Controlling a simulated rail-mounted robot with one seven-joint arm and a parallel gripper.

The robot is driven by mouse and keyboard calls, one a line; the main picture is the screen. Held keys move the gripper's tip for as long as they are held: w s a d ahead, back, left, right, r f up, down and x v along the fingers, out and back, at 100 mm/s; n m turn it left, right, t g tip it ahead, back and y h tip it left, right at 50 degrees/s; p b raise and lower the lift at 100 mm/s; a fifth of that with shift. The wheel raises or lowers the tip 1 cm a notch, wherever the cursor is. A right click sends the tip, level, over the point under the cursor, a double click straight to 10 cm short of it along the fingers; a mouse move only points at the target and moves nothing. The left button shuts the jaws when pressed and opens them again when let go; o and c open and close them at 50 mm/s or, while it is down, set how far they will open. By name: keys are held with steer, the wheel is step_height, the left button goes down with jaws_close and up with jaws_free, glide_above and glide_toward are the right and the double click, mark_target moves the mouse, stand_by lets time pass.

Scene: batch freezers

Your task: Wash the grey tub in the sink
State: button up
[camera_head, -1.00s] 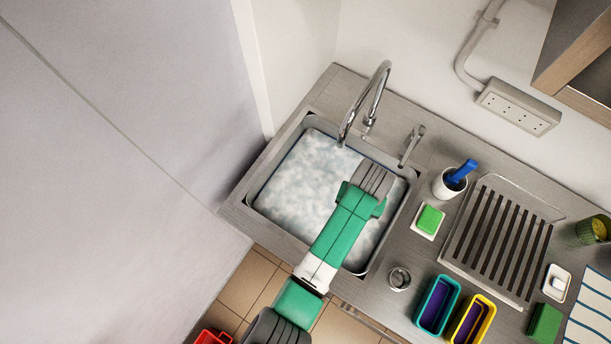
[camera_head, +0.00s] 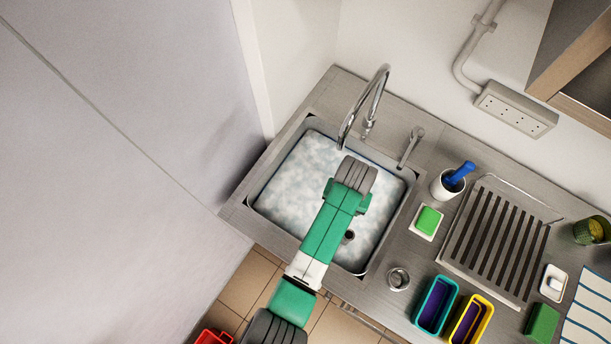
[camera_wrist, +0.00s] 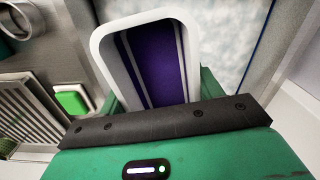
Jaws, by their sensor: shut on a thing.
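The grey tub shows in the wrist view with a pale rim (camera_wrist: 107,48) and a purple inside crossed by pale lines. My gripper (camera_wrist: 155,98) is shut on the tub, which lies just beyond its dark front edge. The sink is full of whitish foamy water (camera_head: 310,170), which also shows beyond the tub in the wrist view (camera_wrist: 225,40). I cannot tell whether the tub touches the water.
A tall tap (camera_head: 375,100) arches over the sink's back edge, with a lever (camera_head: 411,146) beside it. To the right are a green sponge (camera_head: 428,220), a white cup with a blue-handled brush (camera_head: 448,186), a drying rack (camera_head: 497,240), a teal tub (camera_head: 420,312) and a yellow tub (camera_head: 487,318).

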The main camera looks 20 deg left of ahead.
steer(key=shift+a+p, duration=0.4)
steer(key=shift+p, duration=0.3)
steer(key=d, duration=0.4)
steer(key=shift+p, duration=0.3)
stand_by(0.6)
step_height(320, 180, up, 4)
steer(key=p, duration=0.3)
steer(key=shift+f, duration=0.25)
steer(key=shift+r+p, duration=0.75)
steer(key=shift+r, duration=0.65)
step_height(320, 180, up, 11)
steer(key=shift+r, duration=0.15)
stand_by(0.4)
